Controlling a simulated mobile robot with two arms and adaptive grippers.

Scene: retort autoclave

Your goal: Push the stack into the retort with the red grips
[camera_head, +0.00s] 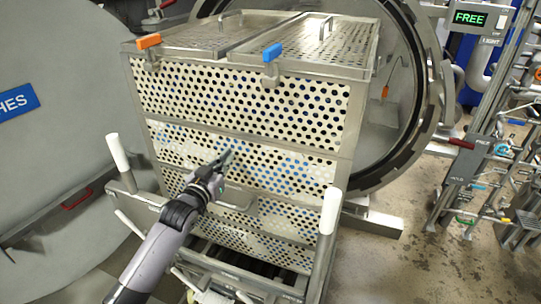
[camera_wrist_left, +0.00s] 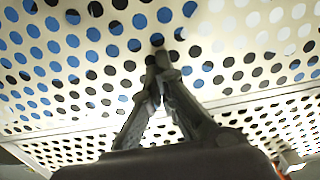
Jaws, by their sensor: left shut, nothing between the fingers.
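The stack (camera_head: 245,95) of perforated metal baskets stands in front of the round retort opening (camera_head: 412,120), with blue and dark shapes showing through its holes. An orange tab (camera_head: 148,41) and a blue tab (camera_head: 272,53) sit at its top front edge. My left gripper (camera_head: 227,156) is shut and empty at the middle of the stack's front face. In the left wrist view its closed fingertips (camera_wrist_left: 157,60) are close to or against the perforated panel (camera_wrist_left: 85,60); I cannot tell if they touch. A red grip (camera_head: 77,198) shows on the left. My right gripper is out of view.
The stack rests on a trolley with white upright handles (camera_head: 331,211) at its front corners. The big grey retort door (camera_head: 50,110) stands at the left. Pipework, a red-ended lever (camera_head: 461,143) and a lit "FREE" sign (camera_head: 469,18) are at the right. Floor at lower right is clear.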

